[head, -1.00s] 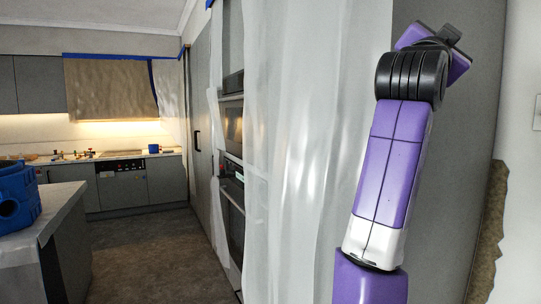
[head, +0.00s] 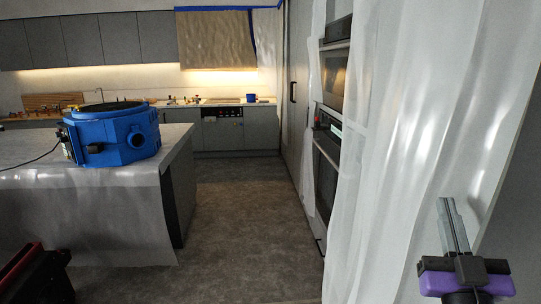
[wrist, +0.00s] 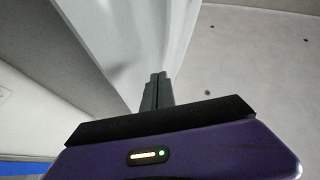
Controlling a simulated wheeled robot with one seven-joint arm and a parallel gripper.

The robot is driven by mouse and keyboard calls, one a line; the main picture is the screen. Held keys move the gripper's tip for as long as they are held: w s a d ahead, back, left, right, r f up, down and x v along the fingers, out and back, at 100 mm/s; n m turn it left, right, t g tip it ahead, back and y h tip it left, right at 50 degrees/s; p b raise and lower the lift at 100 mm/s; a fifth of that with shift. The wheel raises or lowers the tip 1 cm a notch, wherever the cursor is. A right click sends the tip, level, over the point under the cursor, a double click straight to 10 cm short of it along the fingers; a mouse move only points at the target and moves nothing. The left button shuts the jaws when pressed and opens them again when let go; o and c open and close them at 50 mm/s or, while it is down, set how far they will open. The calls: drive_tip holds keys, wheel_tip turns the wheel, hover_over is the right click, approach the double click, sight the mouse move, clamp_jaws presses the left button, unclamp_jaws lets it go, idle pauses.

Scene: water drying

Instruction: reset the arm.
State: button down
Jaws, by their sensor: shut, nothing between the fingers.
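My gripper (head: 451,225) is at the lower right of the head view, in front of the plastic-draped tall cabinets. Its two grey fingers point up and lie together, with nothing between them. Its purple and black body shows below the fingers. In the wrist view the shut fingers (wrist: 158,90) point away from the purple housing, toward a pale surface and a white sheet. Most of my arm is out of the head view.
Plastic sheeting (head: 400,130) hangs at the right, close to my gripper. A blue machine (head: 112,135) stands on the covered island (head: 100,218) at left. Wall ovens (head: 333,78) stand behind the sheeting's edge. The grey floor (head: 240,215) between island and ovens is clear.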

drive_tip(key=s+a+f+n+g+y, duration=0.1)
drive_tip(key=s+a+f+y, duration=0.15)
drive_tip(key=s+f, duration=0.45)
drive_tip(key=s+a+f+n+g+y, duration=0.1)
drive_tip(key=s+a+f+y, duration=0.1)
drive_tip(key=s+a+f, duration=0.4)
drive_tip(key=s+f+g, duration=0.2)
drive_tip(key=s+f, duration=0.2)
drive_tip(key=s, duration=0.4)
drive_tip(key=s+a+f+g+y, duration=0.1)
drive_tip(key=s+f+g, duration=0.1)
drive_tip(key=s+f, duration=0.3)
drive_tip(key=s+f+m+g, duration=0.1)
drive_tip(key=s+f, duration=0.4)
drive_tip(key=s, duration=0.6)
drive_tip(key=shift+s+a+f+g, duration=0.2)
drive_tip(key=shift+a+f+g, duration=0.05)
drive_tip(key=shift+g, duration=0.55)
